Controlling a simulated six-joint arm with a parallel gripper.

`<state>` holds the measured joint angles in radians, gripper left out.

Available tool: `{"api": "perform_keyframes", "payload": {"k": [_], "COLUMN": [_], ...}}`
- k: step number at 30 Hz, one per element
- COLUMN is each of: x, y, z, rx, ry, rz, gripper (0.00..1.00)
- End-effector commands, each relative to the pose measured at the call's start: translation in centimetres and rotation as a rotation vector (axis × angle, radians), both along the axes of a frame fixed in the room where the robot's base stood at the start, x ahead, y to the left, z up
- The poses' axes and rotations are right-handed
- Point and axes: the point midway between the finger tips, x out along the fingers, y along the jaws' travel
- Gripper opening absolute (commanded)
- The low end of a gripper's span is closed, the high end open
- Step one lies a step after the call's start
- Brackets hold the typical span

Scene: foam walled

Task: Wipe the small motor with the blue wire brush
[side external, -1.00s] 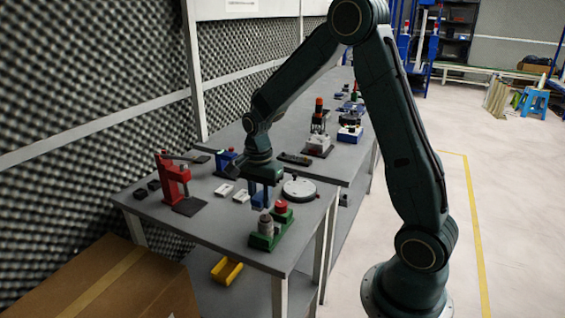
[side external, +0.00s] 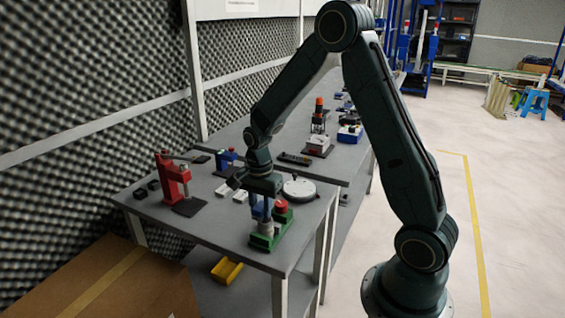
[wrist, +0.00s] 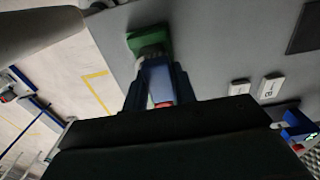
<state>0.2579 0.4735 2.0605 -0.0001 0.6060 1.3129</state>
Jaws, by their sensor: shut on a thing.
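The small motor (side external: 266,228) is a grey metal cylinder standing upright in a green fixture (side external: 262,242) near the table's front corner. My gripper (side external: 263,208) points down just above the motor and is shut on the blue wire brush (side external: 257,208). In the wrist view the blue brush (wrist: 158,82) sits between my two fingers (wrist: 157,88), with the grey motor (wrist: 150,52) and green fixture (wrist: 147,37) just beyond it. The brush's lower end is at or very near the motor's top; I cannot tell whether they touch.
A yellow bin (side external: 227,270) is on the shelf below.

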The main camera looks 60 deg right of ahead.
Motion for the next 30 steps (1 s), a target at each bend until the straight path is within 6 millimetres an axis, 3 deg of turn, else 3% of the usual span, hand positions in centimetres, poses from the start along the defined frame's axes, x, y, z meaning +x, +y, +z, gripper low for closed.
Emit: {"api": "perform_keyframes", "payload": {"k": [9, 20, 30], "x": [-2.6, 0.1, -2.7], "y": [0.0, 0.0, 0.0], "z": [0.0, 0.0, 0.0], "rx": [0.001, 0.001, 0.0], "ry": [0.002, 0.002, 0.002], "rz": [-0.002, 0.0, -0.002], "gripper": [0.02, 0.02, 0.02]}}
